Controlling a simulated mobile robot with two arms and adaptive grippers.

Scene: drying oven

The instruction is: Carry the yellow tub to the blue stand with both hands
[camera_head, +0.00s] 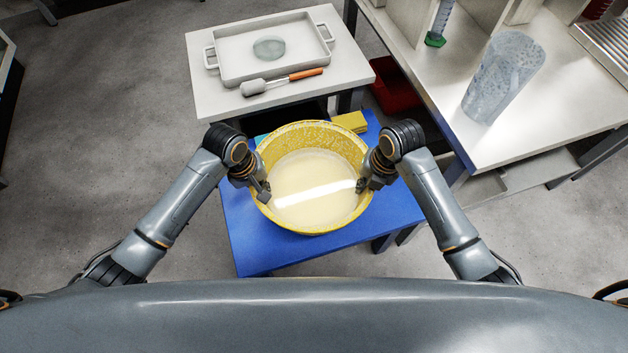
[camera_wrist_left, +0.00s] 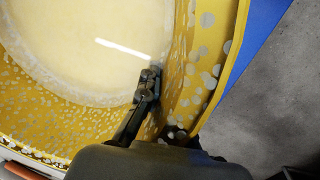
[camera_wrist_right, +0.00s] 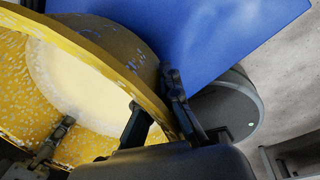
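The yellow speckled tub (camera_head: 313,129), with pale contents inside, is upright over the blue stand (camera_head: 258,255). I cannot tell whether its base touches the stand. My left gripper (camera_head: 264,191) is at the tub's left rim, one finger inside and the other mostly hidden behind the wall; it looks shut on the wall in the left wrist view (camera_wrist_left: 162,105). My right gripper (camera_head: 366,184) is at the right rim. In the right wrist view (camera_wrist_right: 154,90) its fingers lean together on both sides of the rim and look shut on it.
A yellow sponge-like block (camera_head: 350,122) lies on the stand behind the tub. A white table (camera_head: 210,103) behind holds a tray (camera_head: 240,70) and an orange-handled tool (camera_head: 297,76). The right bench (camera_head: 465,139) holds a clear beaker (camera_head: 503,75). A red bin (camera_head: 394,92) stands below. The left floor is clear.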

